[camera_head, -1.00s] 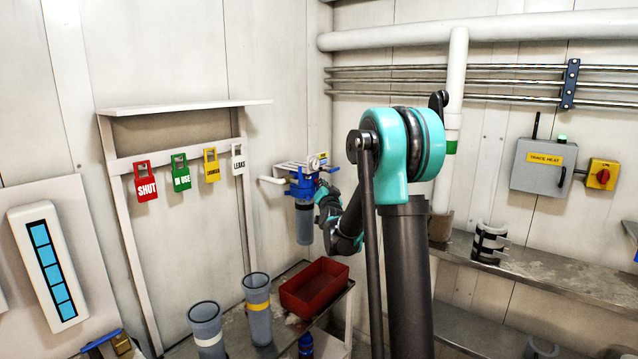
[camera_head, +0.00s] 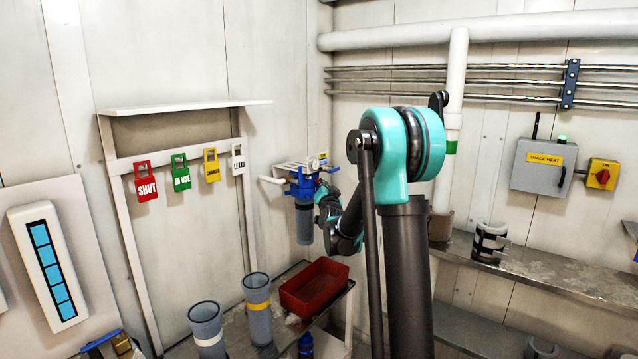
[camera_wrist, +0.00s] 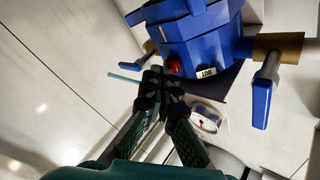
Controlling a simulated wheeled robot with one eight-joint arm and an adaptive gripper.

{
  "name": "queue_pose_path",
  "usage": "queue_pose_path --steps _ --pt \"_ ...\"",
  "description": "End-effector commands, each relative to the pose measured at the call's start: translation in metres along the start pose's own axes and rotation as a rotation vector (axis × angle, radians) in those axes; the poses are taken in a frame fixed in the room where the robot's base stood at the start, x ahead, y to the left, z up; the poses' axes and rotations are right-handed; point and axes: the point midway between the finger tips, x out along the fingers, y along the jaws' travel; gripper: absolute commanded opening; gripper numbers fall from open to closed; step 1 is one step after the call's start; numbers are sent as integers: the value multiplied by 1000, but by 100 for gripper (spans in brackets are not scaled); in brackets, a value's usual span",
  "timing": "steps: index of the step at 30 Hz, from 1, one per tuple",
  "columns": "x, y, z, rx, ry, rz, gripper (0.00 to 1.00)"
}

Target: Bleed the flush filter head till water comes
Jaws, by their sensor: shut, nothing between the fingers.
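The blue flush filter head (camera_head: 298,184) is mounted at the wall, with a grey-blue bowl (camera_head: 304,222) hanging below it. In the wrist view the filter head (camera_wrist: 200,38) fills the upper right, with a red button (camera_wrist: 172,65) beside an "OUT" label (camera_wrist: 206,72). My gripper (camera_wrist: 160,80) is shut and empty, its tips right at the red button; I cannot tell whether they press it. A thin light-blue streak (camera_wrist: 124,77) shows left of the tips, perhaps water. In the head view my gripper is small beside the filter head's right side.
Blue-handled valves (camera_wrist: 265,90) flank the head in the wrist view, and a round gauge (camera_wrist: 205,115) is close to my fingers. A red tray (camera_head: 314,287) and two grey-blue cups (camera_head: 258,308) stand below. Coloured tags (camera_head: 181,172) hang on the rack at left.

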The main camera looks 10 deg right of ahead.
Motion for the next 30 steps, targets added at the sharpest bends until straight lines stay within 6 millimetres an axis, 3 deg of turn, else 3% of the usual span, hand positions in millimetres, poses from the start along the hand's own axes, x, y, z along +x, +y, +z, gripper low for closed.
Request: queue_pose_path --steps 30 --pt "-22 16 -17 -3 2 1 0"
